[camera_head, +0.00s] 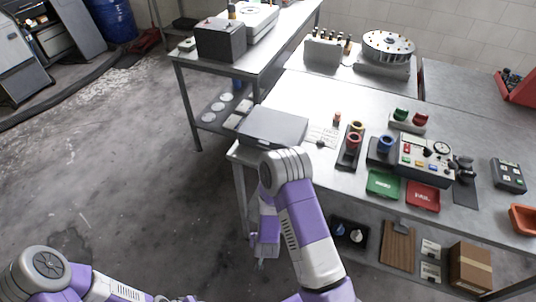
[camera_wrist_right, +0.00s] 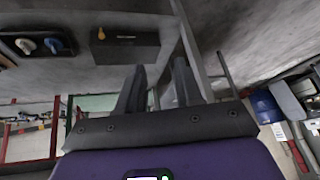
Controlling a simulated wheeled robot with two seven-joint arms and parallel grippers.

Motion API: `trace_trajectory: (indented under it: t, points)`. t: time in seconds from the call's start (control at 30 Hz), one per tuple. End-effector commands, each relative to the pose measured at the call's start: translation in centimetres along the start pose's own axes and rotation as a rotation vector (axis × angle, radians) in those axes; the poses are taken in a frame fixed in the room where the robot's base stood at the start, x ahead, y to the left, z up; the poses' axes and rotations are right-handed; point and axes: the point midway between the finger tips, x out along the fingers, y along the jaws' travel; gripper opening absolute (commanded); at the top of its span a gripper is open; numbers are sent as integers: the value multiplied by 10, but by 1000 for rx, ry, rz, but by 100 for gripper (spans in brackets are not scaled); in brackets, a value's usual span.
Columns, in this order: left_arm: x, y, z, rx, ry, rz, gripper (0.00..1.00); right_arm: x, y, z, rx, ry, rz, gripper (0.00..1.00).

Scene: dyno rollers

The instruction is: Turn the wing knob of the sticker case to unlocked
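A dark case (camera_wrist_right: 125,46) with a small yellow-orange wing knob (camera_wrist_right: 101,34) and a line of pale lettering shows at the top of the right wrist view, which looks upside down. I take it for the sticker case; the lettering is too small to read. The knob's setting cannot be told. In the head view my right arm seems to hide the case. My right gripper (camera_wrist_right: 158,88) is open and empty, with its fingers apart and clear of the case. It hangs beside the table's front left corner in the head view (camera_head: 260,264). My left gripper is barely visible at the bottom edge.
A black tray (camera_head: 336,239) with a white and a blue piece lies on the lower shelf; it also shows beside the case in the wrist view (camera_wrist_right: 70,42). The table top (camera_head: 310,178) overhangs this shelf. A table leg (camera_head: 240,190) stands near my right gripper.

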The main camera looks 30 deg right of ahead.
Motion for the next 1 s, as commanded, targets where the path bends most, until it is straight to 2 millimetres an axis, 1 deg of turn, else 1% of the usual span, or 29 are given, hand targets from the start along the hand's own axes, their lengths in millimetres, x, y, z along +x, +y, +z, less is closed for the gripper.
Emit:
trace_trajectory:
  t: [0.03,0.07,0.1,0.17,0.2,0.3,0.4,0.5,0.57,0.8,1.0]
  points:
    - [-1,1,0,0,0,0,43,2,1,-42,10,163,60,35]
    - [-2,1,0,0,0,0,43,-1,4,-67,22,262,100,35]
    - [-2,1,0,0,0,0,43,-7,7,-99,38,391,151,35]
    - [-3,1,0,0,0,0,43,-24,9,-140,59,570,217,35]
    - [-3,1,0,0,0,0,43,-37,10,-162,72,676,256,35]
    - [-4,1,0,0,0,0,43,-71,10,-202,103,884,332,35]
    - [-4,1,0,0,0,0,43,-93,10,-222,122,1004,378,35]
    - [-3,1,0,0,0,0,43,-100,12,-233,133,1050,398,35]
    - [-2,1,0,0,1,0,43,-98,16,-239,136,1055,401,35]
    - [2,-1,0,0,1,0,43,-80,31,-270,137,1051,400,35]
    - [5,-2,0,0,1,0,43,-71,38,-286,135,1050,398,35]
